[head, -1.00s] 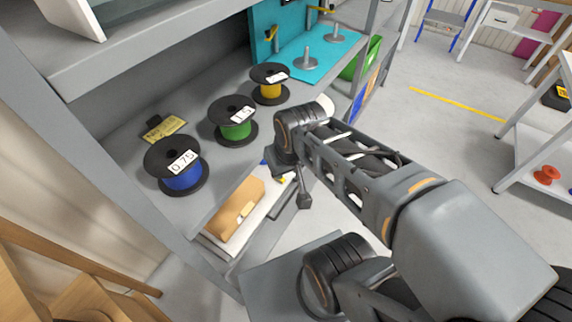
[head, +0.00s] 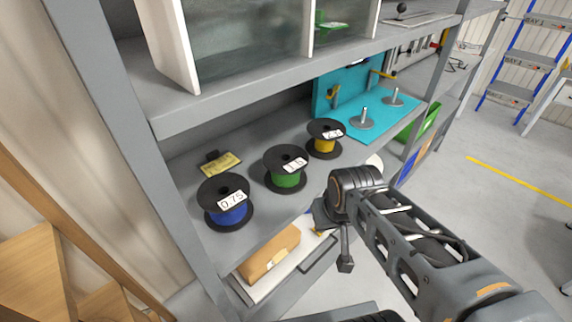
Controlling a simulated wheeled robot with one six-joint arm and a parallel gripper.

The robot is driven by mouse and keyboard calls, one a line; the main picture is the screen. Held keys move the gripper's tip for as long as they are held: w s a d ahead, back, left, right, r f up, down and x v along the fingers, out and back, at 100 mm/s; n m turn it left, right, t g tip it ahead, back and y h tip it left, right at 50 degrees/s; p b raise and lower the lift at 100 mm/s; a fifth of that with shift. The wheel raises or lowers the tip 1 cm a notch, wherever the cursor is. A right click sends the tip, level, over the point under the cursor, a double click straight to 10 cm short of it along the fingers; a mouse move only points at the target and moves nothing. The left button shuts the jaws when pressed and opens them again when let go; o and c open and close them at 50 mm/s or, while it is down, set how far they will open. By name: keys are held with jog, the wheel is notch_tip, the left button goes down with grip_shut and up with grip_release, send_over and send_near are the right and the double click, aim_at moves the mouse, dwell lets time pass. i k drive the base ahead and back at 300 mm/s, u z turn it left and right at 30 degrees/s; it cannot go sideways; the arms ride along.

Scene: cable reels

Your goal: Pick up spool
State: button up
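Three spools with black flanges stand in a row on the grey shelf. The blue spool (head: 228,203), labelled 0.75, is nearest at the left. The green spool (head: 286,168) is in the middle. The yellow spool (head: 325,138) is farthest back at the right. My gripper (head: 345,264) hangs below my wrist, in front of the shelf's front edge and to the right of the green spool, apart from all spools. One finger shows pointing down; its opening cannot be made out.
A yellow tag (head: 220,165) lies behind the blue spool. A turquoise mat (head: 385,117) with two upright metal pegs is at the right. The upper shelf (head: 230,108) overhangs the spools. A brown box (head: 269,254) lies in a lower drawer. Open floor is at the right.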

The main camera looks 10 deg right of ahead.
aim_at(285, 163)
jog(key=u, duration=1.7)
jog(key=k, duration=0.75)
jog(key=z, duration=0.75)
jog(key=i, duration=0.5)
jog(key=z, duration=0.05)
